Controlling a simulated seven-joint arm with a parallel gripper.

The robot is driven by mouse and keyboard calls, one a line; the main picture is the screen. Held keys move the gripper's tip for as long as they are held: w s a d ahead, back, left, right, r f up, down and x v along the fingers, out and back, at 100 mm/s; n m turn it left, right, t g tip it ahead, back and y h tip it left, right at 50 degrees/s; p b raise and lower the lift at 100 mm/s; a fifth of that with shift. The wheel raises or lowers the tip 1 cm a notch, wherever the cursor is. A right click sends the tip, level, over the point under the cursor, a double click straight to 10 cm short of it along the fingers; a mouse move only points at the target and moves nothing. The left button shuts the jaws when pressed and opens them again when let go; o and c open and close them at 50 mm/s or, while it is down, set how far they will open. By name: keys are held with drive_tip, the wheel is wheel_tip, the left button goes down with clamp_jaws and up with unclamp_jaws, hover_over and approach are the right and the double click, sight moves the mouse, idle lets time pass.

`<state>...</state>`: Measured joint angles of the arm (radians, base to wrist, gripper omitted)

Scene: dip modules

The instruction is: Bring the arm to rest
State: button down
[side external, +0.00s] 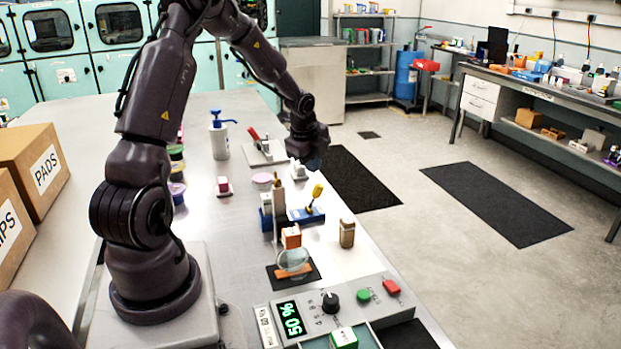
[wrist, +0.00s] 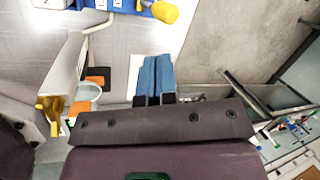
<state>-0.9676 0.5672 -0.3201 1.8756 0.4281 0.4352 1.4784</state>
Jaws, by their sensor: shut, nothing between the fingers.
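My gripper (side external: 313,164) hangs over the far right part of the steel table (side external: 120,125), near its right edge. In the side external view its fingers are small and partly hidden by the hand. In the wrist view the two blue fingers of my gripper (wrist: 153,76) lie side by side, shut, with nothing between them. They point toward the table surface, apart from the objects there.
A control box (side external: 340,309) with knob, buttons and a "50%" display stands at the front. Cartons (side external: 40,165) are at left.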

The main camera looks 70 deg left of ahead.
drive_tip(key=s+d+r+n+t, duration=0.1)
drive_tip(key=s+d+r+n, duration=0.3)
drive_tip(key=d, duration=0.5)
drive_tip(key=s+d+r+n+t+h, duration=0.1)
drive_tip(key=s+d+r+n, duration=0.3)
drive_tip(key=d+r, duration=0.4)
drive_tip(key=s+d+r+n+t+h, duration=0.1)
drive_tip(key=s+d+r+n, duration=0.3)
drive_tip(key=d, duration=0.8)
wheel_tip(320, 180, up, 3)
drive_tip(key=shift+s+d+f+n, duration=0.1)
drive_tip(key=shift+s+d+n, duration=0.25)
drive_tip(key=shift+s, duration=0.9)
